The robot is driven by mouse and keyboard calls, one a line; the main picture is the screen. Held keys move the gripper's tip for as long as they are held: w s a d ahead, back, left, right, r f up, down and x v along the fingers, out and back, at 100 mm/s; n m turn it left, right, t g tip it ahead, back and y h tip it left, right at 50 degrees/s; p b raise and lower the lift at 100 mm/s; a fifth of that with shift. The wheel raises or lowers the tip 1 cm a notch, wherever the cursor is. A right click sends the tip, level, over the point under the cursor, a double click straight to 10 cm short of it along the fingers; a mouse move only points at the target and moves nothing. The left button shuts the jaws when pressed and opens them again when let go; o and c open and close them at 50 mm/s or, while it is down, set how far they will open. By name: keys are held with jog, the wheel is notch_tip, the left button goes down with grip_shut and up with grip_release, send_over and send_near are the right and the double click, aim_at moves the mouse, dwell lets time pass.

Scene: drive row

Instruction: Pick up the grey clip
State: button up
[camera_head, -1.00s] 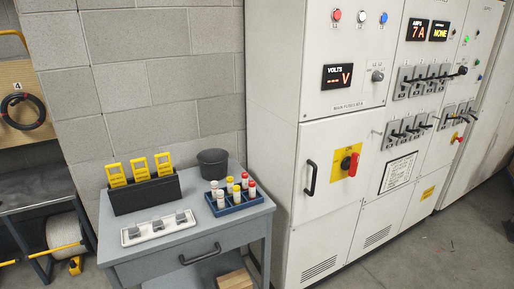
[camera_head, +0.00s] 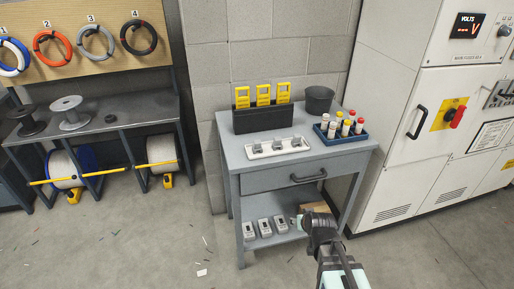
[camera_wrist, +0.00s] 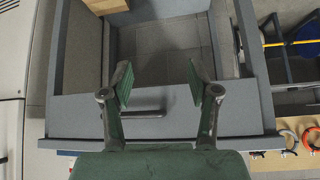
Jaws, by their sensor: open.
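Which one the task means cannot be told. My gripper (camera_wrist: 160,84) is open and empty in the wrist view, its two green-padded fingers spread apart. Below them the wrist view shows the drawer handle (camera_wrist: 135,114) and the bench frame; no clip shows there. In the head view my arm reaches up from the bottom, in front of the bench and below the tray; its fingertips are not clear there.
On the bench top stand a black holder (camera_head: 262,120) with yellow tags, a dark bucket (camera_head: 319,99) and a blue rack (camera_head: 341,136) of capped cylinders. Grey devices (camera_head: 264,227) lie on the lower shelf. A white cabinet (camera_head: 400,150) stands right; floor at left is open.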

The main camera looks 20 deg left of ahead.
jog(key=w+a+r+n+t+y, duration=0.1)
jog(key=w+a+r+t+y, duration=0.15)
jog(key=a+r, duration=0.65)
jog(key=n+t+y, duration=0.1)
jog(key=t+y, duration=0.1)
send_near(258, 144)
jog(key=p+x, duration=0.1)
jog(key=x, duration=0.1)
jog(key=p+x, duration=0.1)
jog(key=x, duration=0.1)
jog(key=shift+w+r+p, duration=0.2)
jog(key=shift+w+p, duration=0.05)
jog(key=shift+p, duration=0.05)
jog(key=shift+w+a+f, duration=0.15)
jog(key=shift+w+f, duration=0.1)
jog(key=p+x, duration=0.2)
jog(key=x, duration=0.2)
jog(key=shift+a+r, duration=0.1)
jog(key=shift+a, duration=0.1)
jog(key=shift+w+a+f, duration=0.25)
jog(key=shift+w+f, duration=0.05)
jog(key=shift+w, duration=0.1)
jog(key=shift+s, duration=0.1)
grip_shut()
